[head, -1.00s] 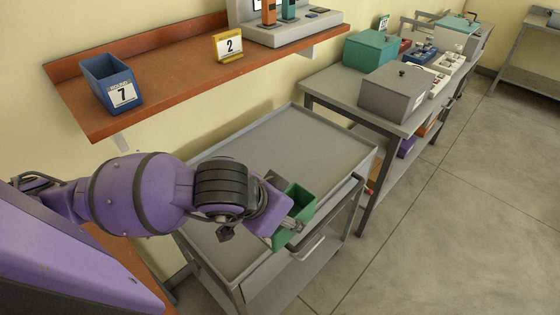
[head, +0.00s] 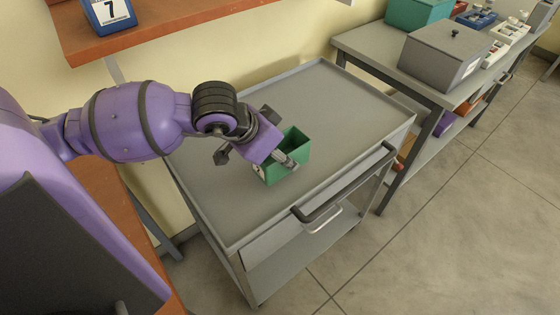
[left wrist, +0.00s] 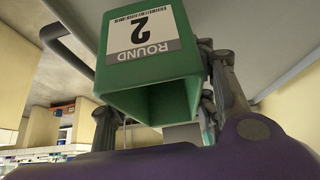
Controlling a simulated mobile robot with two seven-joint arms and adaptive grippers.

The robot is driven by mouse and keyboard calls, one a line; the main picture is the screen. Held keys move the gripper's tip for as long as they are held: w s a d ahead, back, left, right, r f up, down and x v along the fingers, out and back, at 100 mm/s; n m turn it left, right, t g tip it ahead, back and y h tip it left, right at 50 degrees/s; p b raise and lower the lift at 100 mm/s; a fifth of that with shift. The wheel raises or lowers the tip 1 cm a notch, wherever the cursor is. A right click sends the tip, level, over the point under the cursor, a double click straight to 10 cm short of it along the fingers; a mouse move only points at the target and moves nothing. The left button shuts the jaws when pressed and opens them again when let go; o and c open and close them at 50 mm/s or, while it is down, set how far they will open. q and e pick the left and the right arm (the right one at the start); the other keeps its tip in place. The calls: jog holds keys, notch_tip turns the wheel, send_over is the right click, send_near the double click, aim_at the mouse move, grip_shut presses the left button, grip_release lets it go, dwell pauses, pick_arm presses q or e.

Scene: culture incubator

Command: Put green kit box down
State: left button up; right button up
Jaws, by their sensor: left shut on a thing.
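The green kit box (head: 292,146) is an open-topped box over the grey cart's top (head: 345,112). In the left wrist view the green box (left wrist: 150,97) shows a white label (left wrist: 144,34) reading "ROUND 2", upside down in that picture. The gripper fingers (left wrist: 165,105) stand on either side of the box. I cannot tell whether the box touches the cart top. My right gripper is not in view.
The cart has a raised rim and a dark push handle (head: 345,185) on its near right side. An orange shelf (head: 180,22) with a blue bin (head: 108,14) is above left. A bench with a grey lidded box (head: 445,56) stands to the right. Much of the cart top is clear.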

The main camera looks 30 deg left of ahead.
pick_arm(q)
jog(key=shift+w+a+f, duration=0.25)
jog(key=shift+f, duration=0.25)
notch_tip(320, 180, down, 2)
jog(key=shift+f, duration=0.6)
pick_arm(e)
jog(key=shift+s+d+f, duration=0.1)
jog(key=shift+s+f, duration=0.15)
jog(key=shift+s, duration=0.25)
pick_arm(q)
jog(key=shift+f, duration=0.2)
jog(key=o, duration=1.2)
jog(key=shift+o, duration=0.2)
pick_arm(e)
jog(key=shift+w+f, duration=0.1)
